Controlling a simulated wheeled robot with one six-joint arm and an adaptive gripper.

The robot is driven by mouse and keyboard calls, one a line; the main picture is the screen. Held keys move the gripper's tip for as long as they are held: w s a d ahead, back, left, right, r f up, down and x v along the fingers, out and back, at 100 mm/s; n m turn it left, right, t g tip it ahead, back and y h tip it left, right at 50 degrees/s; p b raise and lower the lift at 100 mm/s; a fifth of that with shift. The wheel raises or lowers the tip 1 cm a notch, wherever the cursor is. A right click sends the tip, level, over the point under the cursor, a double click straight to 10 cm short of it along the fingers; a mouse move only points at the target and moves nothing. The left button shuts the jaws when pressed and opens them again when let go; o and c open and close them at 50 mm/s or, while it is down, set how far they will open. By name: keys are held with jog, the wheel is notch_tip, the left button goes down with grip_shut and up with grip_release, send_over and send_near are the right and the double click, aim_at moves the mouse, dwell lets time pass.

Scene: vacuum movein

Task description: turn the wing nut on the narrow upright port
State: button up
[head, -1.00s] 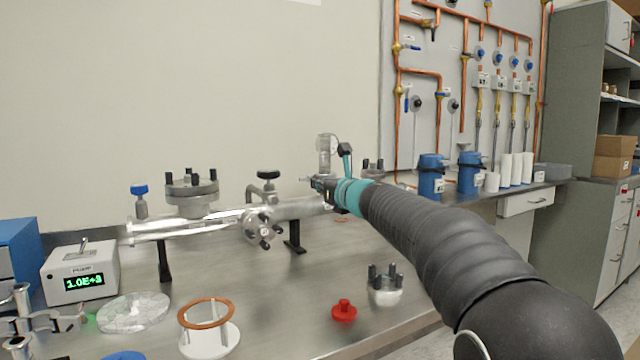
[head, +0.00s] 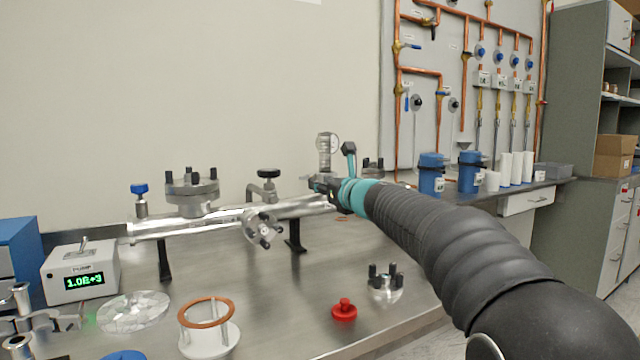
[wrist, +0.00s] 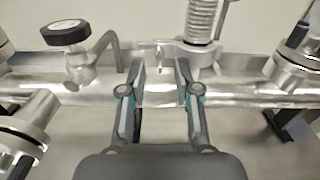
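The narrow upright port (head: 325,160) rises from the horizontal silver tube, with a clear-topped fitting on it in the head view. In the wrist view its ribbed metal stem (wrist: 203,18) stands behind my gripper, right of centre, with a clamp (wrist: 192,48) around its foot. A small light piece that looks like the wing nut (wrist: 160,52) sits at the clamp's left side, beyond the gap between my fingertips. My gripper (wrist: 160,72) is open, with nothing held between its fingers. In the head view my gripper (head: 317,184) is beside the port's foot, where the wing nut is hidden.
The horizontal tube (head: 230,215) runs behind my gripper. A black-knobbed valve (wrist: 68,35) stands left of it, with a flanged side port (wrist: 30,125) nearer. A red knob piece (head: 344,311) and a studded flange (head: 386,284) lie on the bench. The bench front is partly clear.

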jog(key=v, duration=1)
jog(key=shift+s+d, duration=0.25)
